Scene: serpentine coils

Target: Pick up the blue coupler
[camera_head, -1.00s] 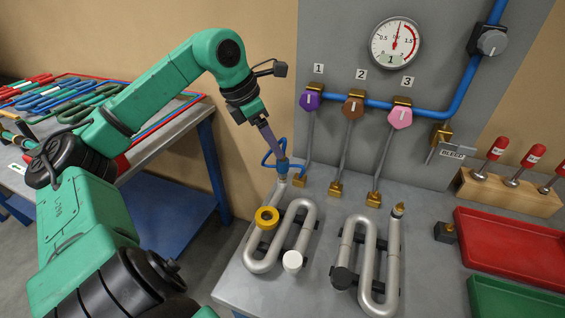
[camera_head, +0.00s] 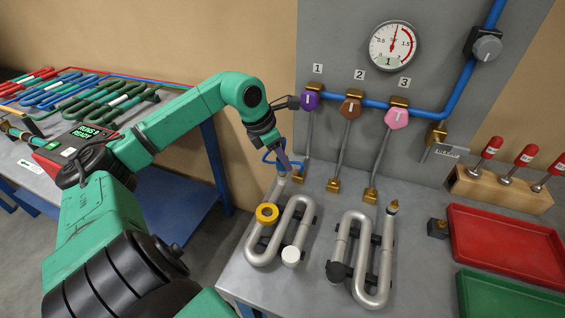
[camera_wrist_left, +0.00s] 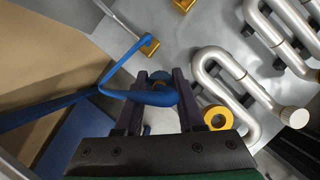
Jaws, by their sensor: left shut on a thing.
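The blue coupler (camera_wrist_left: 158,76) sits at the end of a blue hose (camera_wrist_left: 140,97) and is partly hidden by it in the wrist view. In the head view, my left gripper (camera_head: 284,166) points down at the upper end of the left silver serpentine coil (camera_head: 309,222). The gripper also shows in the wrist view (camera_wrist_left: 163,80), its fingers on either side of the coupler and shut on it. The fingers cover most of the coupler in the head view. I cannot tell whether it touches the pipe end. My right gripper is not in view.
A second coil (camera_head: 384,262) lies to the right. A yellow ring (camera_head: 267,212) and a white cap (camera_head: 290,255) are on the left coil. Purple, brown and pink valve knobs are on the panel behind. A red tray (camera_head: 508,250) and a green tray (camera_head: 515,296) are at right.

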